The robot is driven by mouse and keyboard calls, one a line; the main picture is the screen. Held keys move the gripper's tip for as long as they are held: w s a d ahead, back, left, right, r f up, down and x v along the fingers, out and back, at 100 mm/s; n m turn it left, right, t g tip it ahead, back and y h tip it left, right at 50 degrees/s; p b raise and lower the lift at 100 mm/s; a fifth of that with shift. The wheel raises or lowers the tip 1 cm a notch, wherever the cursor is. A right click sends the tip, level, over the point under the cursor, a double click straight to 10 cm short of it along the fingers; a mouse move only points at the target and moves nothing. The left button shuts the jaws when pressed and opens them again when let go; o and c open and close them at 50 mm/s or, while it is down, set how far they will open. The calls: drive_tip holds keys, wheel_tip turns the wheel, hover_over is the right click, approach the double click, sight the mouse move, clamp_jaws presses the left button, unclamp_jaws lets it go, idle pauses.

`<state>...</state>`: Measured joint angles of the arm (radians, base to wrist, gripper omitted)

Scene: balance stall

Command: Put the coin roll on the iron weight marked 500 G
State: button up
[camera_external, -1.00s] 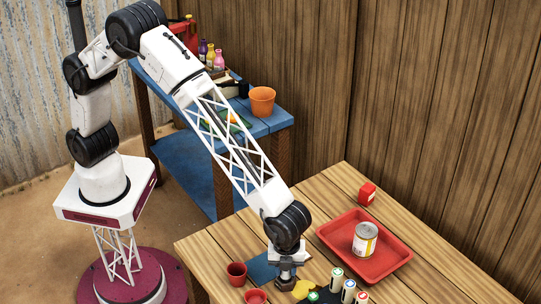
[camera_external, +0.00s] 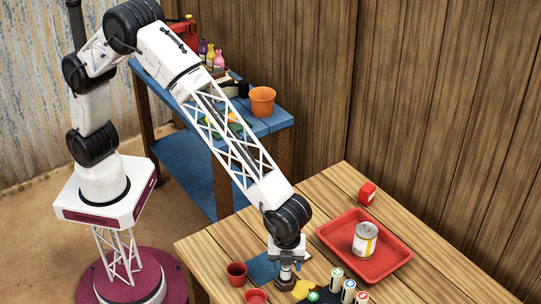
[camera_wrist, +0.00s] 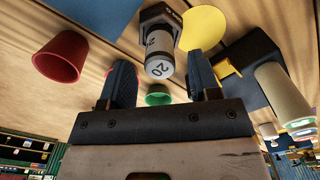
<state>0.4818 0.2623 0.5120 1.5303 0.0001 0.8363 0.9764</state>
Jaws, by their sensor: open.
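The coin roll, a grey-white cylinder marked 20 (camera_wrist: 158,55), stands upright on a dark iron weight (camera_wrist: 168,18). In the external view the iron weight (camera_external: 285,284) shows under the roll (camera_external: 286,271) on the table. I cannot read the weight's marking. My gripper (camera_external: 286,267) is right above them, pointing down. In the wrist view the gripper's two fingers (camera_wrist: 162,84) are apart on either side of the roll's top end, with gaps, so it is open and does not hold the roll.
A red cup (camera_external: 237,274) and a red bowl (camera_external: 255,296) stand left. A yellow disc (camera_external: 302,289) and several pale cylinders, one of them white (camera_external: 337,273), are right.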

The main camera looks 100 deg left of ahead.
wheel_tip(320, 180, up, 10)
idle(0.5)
drive_tip(key=shift+f, duration=0.1)
idle(0.4)
drive_tip(key=s+a+r+n, duration=0.3)
drive_tip(key=s+a+r, duration=0.25)
drive_tip(key=a, duration=0.25)
drive_tip(key=s+a+r+n+t, duration=0.1)
drive_tip(key=s+a+r+n, duration=0.1)
drive_tip(key=s+a+r, duration=0.45)
drive_tip(key=s+a+r+n, duration=0.35)
drive_tip(key=s+a, duration=0.25)
drive_tip(key=a, duration=0.4)
drive_tip(key=s+a+n, duration=0.2)
drive_tip(key=s+a, duration=0.3)
drive_tip(key=s, duration=0.4)
drive_tip(key=s+a+f+n+t, duration=0.1)
drive_tip(key=s+a+n, duration=0.2)
drive_tip(key=s, duration=0.7)
drive_tip(key=s+a+n, duration=0.3)
drive_tip(key=s+a, duration=0.3)
drive_tip(key=s, duration=0.3)
drive_tip(key=shift+s+a+f+t, duration=0.15)
drive_tip(key=shift+a+t, duration=0.15)
drive_tip(key=shift+a, duration=0.05)
